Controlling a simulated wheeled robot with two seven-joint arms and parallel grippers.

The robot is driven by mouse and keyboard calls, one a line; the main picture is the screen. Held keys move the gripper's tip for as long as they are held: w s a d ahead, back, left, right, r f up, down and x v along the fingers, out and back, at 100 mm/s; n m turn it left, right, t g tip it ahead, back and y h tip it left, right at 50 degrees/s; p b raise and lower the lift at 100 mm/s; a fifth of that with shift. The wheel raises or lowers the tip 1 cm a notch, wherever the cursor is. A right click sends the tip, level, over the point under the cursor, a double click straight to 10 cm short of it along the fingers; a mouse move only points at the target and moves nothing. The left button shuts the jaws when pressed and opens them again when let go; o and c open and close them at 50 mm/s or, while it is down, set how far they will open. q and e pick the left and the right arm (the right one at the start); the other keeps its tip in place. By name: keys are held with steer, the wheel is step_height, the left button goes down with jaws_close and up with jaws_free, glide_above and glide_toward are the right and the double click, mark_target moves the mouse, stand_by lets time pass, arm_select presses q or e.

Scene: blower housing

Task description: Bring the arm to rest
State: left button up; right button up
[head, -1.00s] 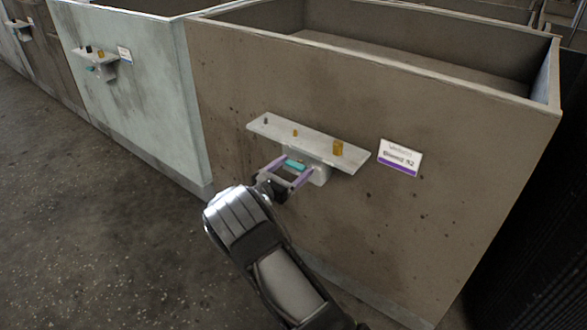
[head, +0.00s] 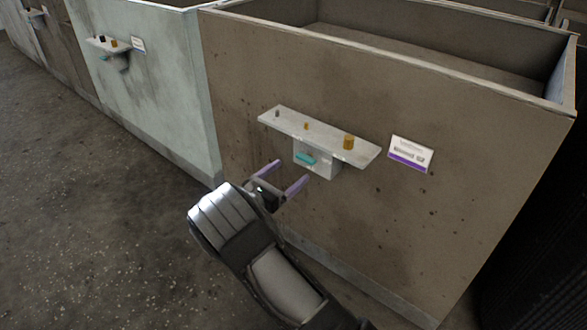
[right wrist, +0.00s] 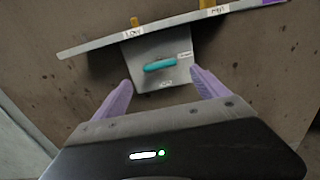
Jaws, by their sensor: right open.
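My right gripper (head: 284,180) is open and empty, with its two purple fingers apart. It stands in front of and a little below the grey box (head: 325,164) under the shelf, clear of it. A teal handle (head: 305,158) is on the front of that box. In the right wrist view the teal handle (right wrist: 160,65) shows beyond the fingertips, roughly between them and tilted slightly. My left gripper is not in view.
A shelf (head: 360,153) on the brown wall (head: 420,240) carries a small dark peg, a small orange peg and a larger orange cylinder (head: 348,142). A label (head: 410,153) is to its right. A pale bin (head: 165,90) with a similar shelf stands left. The floor (head: 90,200) at left is clear.

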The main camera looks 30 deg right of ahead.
stand_by(0.5)
steer(key=s+a+f+m+g+y, duration=0.1)
steer(key=s+f+m+g+y, duration=0.15)
steer(key=s+f, duration=0.55)
steer(key=s+a+f+m+g+y, duration=0.1)
steer(key=s+f+g+y, duration=0.3)
steer(key=f, duration=0.6)
steer(key=s+a+f+m+g+y, duration=0.1)
steer(key=s+a+f+m+y, duration=0.4)
steer(key=s+a, duration=0.4)
steer(key=s+a+f+m+g+y, duration=0.15)
steer(key=s+a+f+y, duration=0.25)
steer(key=s+a+f, duration=0.4)
steer(key=s+a+r+m+t+y, duration=0.2)
steer(key=s+a+r+m+y, duration=0.1)
steer(key=a+m, duration=0.4)
steer(key=s+a+r+m+t+y, duration=0.25)
steer(key=a+m, duration=0.35)
steer(key=a, duration=0.3)
step_height(320, 180, up, 17)
steer(key=p, duration=1.7)
